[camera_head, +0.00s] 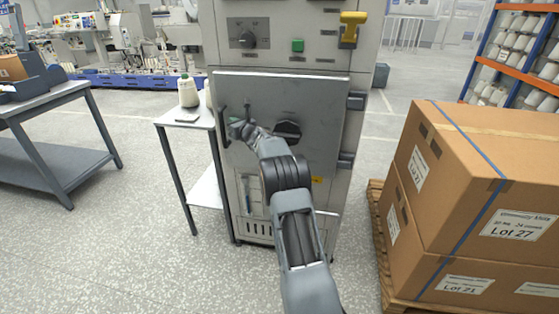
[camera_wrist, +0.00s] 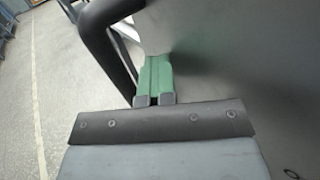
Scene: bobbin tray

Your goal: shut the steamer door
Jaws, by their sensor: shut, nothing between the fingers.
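The steamer door (camera_head: 310,95) is a flat grey panel on the front of a tall grey cabinet, with hinges on its right side. It looks closed or nearly closed; I cannot tell whether a small gap is left. A dark handle (camera_head: 223,126) stands at its left edge and shows as a dark bar in the wrist view (camera_wrist: 103,40). My gripper (camera_head: 237,126) is shut and empty, at the door's left part beside the handle. Its green fingers (camera_wrist: 155,78) lie close to the door face; contact is unclear.
Stacked cartons (camera_head: 450,190) on a pallet stand at the right. A grey workbench (camera_head: 45,105) is at the far left. Floor between workbench and side table is clear.

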